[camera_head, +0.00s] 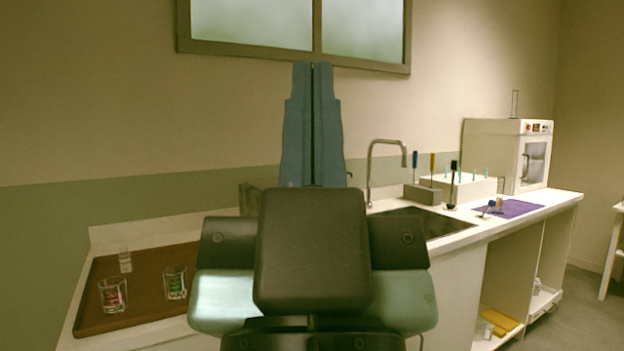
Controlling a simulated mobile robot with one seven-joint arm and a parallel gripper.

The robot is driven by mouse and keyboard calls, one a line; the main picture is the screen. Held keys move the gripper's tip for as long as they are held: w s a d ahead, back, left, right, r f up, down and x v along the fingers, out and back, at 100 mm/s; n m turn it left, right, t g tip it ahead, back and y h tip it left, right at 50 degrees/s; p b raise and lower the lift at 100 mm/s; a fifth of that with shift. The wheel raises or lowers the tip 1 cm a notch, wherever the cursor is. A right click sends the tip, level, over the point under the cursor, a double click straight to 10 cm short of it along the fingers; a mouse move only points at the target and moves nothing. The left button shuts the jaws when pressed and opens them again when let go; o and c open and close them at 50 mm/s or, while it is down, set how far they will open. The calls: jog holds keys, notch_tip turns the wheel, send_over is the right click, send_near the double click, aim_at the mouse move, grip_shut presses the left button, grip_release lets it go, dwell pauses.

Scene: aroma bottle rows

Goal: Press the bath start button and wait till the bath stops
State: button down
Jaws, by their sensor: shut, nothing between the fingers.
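My gripper (313,68) is in the middle of the head view, raised in front of the wall below the window. Its two long blue-grey fingers point up and lie together, with nothing between them. Behind it, a grey metal box (253,193) on the counter shows only a strip at its left; it may be the bath, but I cannot tell. My gripper and wrist hide most of it. No start button can be made out on it, and I cannot tell whether a bath is running.
A brown tray (140,318) with several glasses lies at left. A sink with a tall tap (371,165) is right of my gripper. Farther right are a tool rack (460,188), a purple mat (520,207) and a white cabinet (492,155) with coloured controls.

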notch_tip(320, 180, up, 21)
jog(key=p, duration=1.8)
jog(key=shift+f, duration=0.15)
